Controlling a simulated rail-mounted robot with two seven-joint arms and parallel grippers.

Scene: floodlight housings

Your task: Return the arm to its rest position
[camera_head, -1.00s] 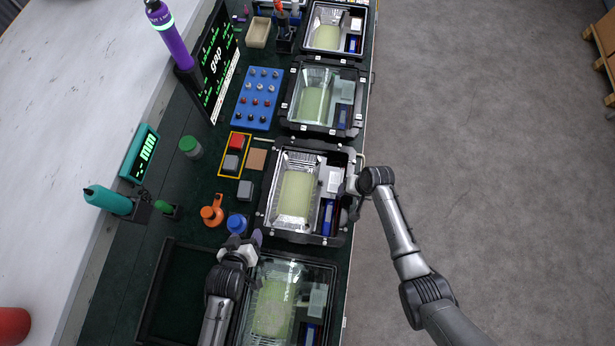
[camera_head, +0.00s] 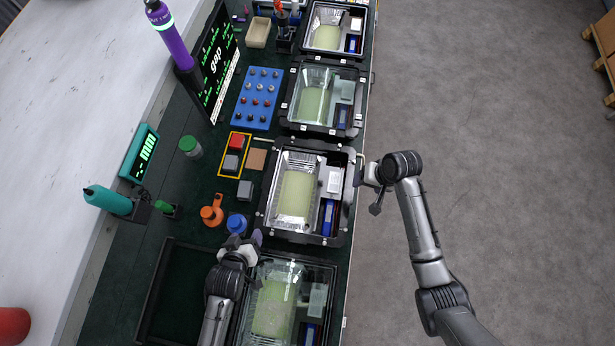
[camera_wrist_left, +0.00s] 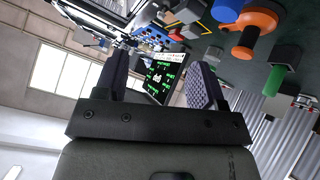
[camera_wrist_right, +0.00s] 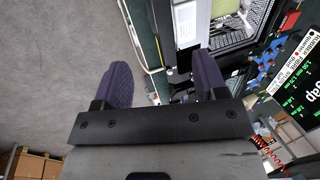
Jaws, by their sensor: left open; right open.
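My right gripper (camera_head: 366,172) is at the bench's right edge, beside the open floodlight housing (camera_head: 268,222). In the right wrist view its fingers (camera_wrist_right: 164,88) are apart with nothing between them.
More housings (camera_head: 290,110) stand in a row toward the back. A blue tray of knobs (camera_head: 257,98), a display board (camera_head: 215,65) and an orange tool (camera_head: 211,213) are to the left.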

